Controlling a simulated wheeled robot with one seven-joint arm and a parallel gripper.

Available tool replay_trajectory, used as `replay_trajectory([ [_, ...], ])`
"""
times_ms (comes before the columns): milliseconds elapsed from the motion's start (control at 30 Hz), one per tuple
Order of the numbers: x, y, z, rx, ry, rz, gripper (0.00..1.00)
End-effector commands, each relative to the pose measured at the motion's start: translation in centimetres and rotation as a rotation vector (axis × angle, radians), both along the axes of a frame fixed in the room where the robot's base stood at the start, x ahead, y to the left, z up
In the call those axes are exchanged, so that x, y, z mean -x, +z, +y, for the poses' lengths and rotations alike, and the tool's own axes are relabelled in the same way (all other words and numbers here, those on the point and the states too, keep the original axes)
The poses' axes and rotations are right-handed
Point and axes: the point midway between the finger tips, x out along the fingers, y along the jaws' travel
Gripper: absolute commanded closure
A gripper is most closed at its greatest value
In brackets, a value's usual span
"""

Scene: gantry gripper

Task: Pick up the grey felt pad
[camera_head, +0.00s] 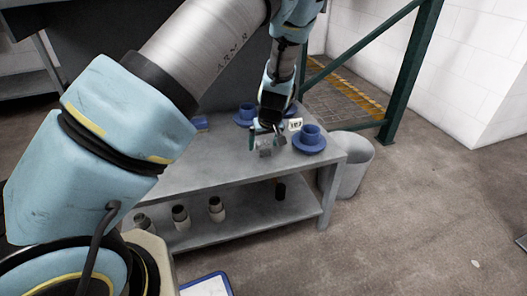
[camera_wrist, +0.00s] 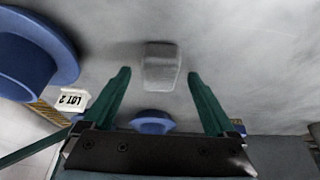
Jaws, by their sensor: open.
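The grey felt pad (camera_wrist: 161,67) shows in the wrist view as a small pale block with rounded edges on the grey table top. It lies just beyond and between the two green fingertips of my gripper (camera_wrist: 156,76). The fingers are wide apart with nothing between them. In the head view the pad (camera_head: 265,152) is a small grey shape near the table's front edge, with my gripper (camera_head: 266,138) over it. The fingers partly cover it there, and I cannot tell the exact height between them.
A blue flanged part (camera_head: 309,140) stands right of the gripper, with a white label (camera_head: 295,124) behind it. Another blue part (camera_head: 245,114) stands farther back. The table (camera_head: 190,177) has clear room at left. A grey bin (camera_head: 352,165) stands at its right end.

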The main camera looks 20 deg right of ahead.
Motion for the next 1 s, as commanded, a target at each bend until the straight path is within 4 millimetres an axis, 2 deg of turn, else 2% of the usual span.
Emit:
replay_trajectory([
  [33,-0.36,-0.92,-0.02,-0.001,0.001,0.0,0.09],
  [100,-0.59,-1.37,-0.09,0.0,0.001,-0.001,0.09],
  [333,-0.62,-1.38,-0.15,0.001,0.0,-0.001,0.1],
  [1000,-0.61,-1.38,-0.13,0.001,0.0,-0.001,0.85],
])
